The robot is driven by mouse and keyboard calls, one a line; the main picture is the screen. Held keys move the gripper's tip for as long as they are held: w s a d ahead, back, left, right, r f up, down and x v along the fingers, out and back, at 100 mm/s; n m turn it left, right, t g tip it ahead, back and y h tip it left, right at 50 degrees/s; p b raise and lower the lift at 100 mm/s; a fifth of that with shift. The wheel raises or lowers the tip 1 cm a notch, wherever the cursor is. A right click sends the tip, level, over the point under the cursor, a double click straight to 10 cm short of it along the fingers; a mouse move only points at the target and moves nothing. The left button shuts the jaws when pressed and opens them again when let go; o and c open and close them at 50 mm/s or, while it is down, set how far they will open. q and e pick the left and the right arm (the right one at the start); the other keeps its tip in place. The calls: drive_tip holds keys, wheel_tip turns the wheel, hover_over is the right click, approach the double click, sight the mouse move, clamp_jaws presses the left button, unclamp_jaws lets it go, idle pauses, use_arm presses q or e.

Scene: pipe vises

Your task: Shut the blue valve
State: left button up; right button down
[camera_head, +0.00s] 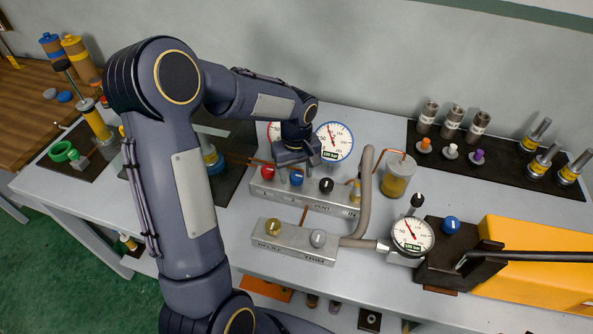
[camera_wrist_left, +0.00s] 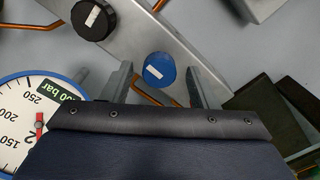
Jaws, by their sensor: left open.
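The blue valve knob (camera_head: 296,179) has a white mark on its top and sits on the upper metal manifold block (camera_head: 335,204), between a red knob (camera_head: 267,173) and a black knob (camera_head: 326,185). My left gripper (camera_head: 296,170) is open above it, pointing down. In the left wrist view the blue knob (camera_wrist_left: 159,71) lies between the two spread fingers of my left gripper (camera_wrist_left: 158,78). My gripper partly covers the red and blue knobs' surroundings in the head view. My right gripper is not in view.
A blue-rimmed gauge (camera_head: 334,141) stands close behind the gripper. A lower block (camera_head: 294,240) carries yellow and grey knobs. Another blue knob (camera_head: 451,226) is on the dark pump body at right. A thick grey hose (camera_head: 367,190) curves beside the blocks.

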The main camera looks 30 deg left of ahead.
use_arm(q)
drive_tip(key=shift+f, duration=0.2)
drive_tip(key=shift+c, duration=0.4)
drive_tip(key=c, duration=0.9)
